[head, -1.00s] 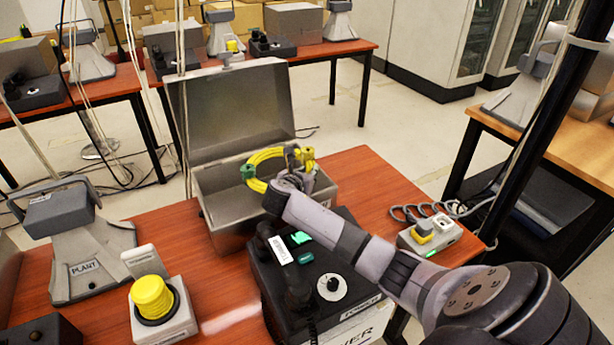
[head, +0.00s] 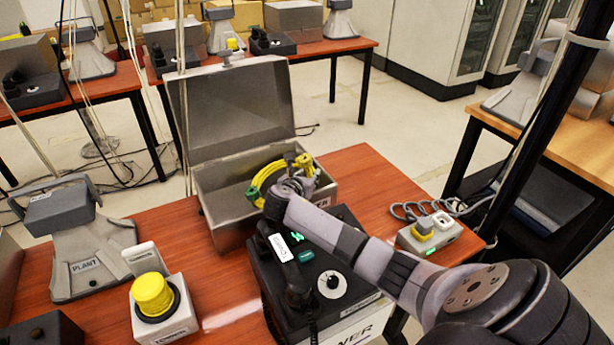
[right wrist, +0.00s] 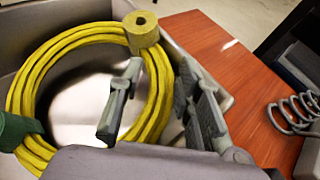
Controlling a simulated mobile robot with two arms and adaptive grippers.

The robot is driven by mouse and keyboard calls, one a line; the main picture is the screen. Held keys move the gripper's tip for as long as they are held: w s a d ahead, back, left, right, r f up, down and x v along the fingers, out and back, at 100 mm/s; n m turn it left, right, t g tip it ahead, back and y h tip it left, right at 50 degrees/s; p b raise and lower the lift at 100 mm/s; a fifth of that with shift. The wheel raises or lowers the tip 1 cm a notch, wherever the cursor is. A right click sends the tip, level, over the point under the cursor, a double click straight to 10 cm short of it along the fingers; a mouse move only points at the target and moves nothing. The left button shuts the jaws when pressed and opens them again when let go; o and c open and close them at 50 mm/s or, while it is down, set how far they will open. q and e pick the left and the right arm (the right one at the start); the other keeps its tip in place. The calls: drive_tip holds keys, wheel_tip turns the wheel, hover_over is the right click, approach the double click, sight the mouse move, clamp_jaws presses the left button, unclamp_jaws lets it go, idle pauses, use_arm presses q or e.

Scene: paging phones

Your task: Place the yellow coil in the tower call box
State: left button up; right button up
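The yellow coil (head: 264,182) is down inside the open grey metal box (head: 222,205), whose front label is mostly hidden by my arm. In the right wrist view the coil (right wrist: 58,48) is a loop of several strands with a yellow block (right wrist: 142,30) and a green clip (right wrist: 15,130). My right gripper (head: 297,168) is at the right part of the box. In the wrist view its fingers (right wrist: 160,103) stand apart on either side of the coil's right strands, with gaps visible. Whether the coil rests on the box floor is unclear. My left gripper is not in view.
A black phone unit (head: 285,285) stands in front of the box, under my right arm. The box lid (head: 232,105) stands open.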

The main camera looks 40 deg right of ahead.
drive_tip(key=shift+o, duration=1.1)
drive_tip(key=shift+r, duration=0.6)
drive_tip(key=p+v, duration=1.2)
